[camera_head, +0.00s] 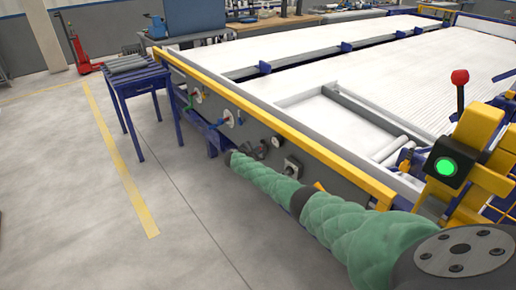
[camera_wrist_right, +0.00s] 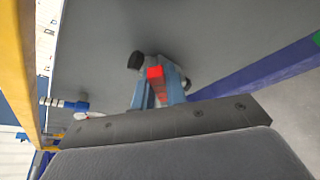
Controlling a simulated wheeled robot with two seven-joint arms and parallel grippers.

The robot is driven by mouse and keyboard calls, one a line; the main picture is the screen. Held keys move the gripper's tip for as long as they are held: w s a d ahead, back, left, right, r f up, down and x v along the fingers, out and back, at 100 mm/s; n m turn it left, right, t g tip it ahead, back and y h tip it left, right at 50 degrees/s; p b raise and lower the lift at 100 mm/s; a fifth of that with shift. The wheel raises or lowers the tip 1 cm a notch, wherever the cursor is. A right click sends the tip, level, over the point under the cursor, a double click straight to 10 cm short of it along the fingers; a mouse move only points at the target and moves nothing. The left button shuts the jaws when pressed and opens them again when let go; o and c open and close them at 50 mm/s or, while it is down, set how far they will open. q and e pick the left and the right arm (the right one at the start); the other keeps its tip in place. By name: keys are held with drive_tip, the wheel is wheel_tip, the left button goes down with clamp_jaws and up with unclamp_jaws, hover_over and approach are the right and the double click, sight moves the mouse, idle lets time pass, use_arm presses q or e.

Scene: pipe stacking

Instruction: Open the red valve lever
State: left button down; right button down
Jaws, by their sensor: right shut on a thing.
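The red valve lever (camera_wrist_right: 155,76) shows in the right wrist view as a short red bar in front of the grey side panel. My right gripper (camera_wrist_right: 160,75) is shut on it, with the bar between its two fingers. In the head view, my right gripper (camera_head: 262,148) is at the grey side panel of the long table, at the end of my green-sleeved arm. The red lever cannot be made out there, as the gripper seems to cover it. My left gripper is not in view.
A blue fitting (camera_wrist_right: 75,105) sticks out beside the gripper in the wrist view. Round valve fittings (camera_head: 229,118) are on the panel farther back. A yellow rail (camera_head: 300,137) runs above the panel. A blue stand (camera_head: 138,80) holds pipes. The floor to the left is clear.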

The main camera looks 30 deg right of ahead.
drive_tip(key=shift+w+a+r+n+g+p, duration=0.1)
drive_tip(key=shift+w+a+n+g+p, duration=0.2)
drive_tip(key=shift+n, duration=0.1)
drive_tip(key=shift+w+n, duration=0.15)
drive_tip(key=shift+n, duration=0.25)
drive_tip(key=shift+w+g, duration=0.2)
drive_tip(key=shift+g, duration=0.1)
drive_tip(key=shift+w+n+g+b, duration=0.45)
drive_tip(key=shift+n+g+b, duration=0.25)
drive_tip(key=shift+n+b, duration=0.35)
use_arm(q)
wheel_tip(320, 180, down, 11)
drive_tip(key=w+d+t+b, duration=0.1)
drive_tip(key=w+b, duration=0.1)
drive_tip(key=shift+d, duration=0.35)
use_arm(e)
drive_tip(key=shift+w+r+n+g, duration=0.25)
drive_tip(key=shift+w+n+g, duration=0.2)
drive_tip(key=shift+n, duration=0.2)
drive_tip(key=c, duration=1.4)
unclamp_jaws()
drive_tip(key=shift+w, duration=0.1)
drive_tip(key=shift+c, duration=0.2)
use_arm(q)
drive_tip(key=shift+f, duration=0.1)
use_arm(e)
drive_tip(key=shift+r, duration=0.15)
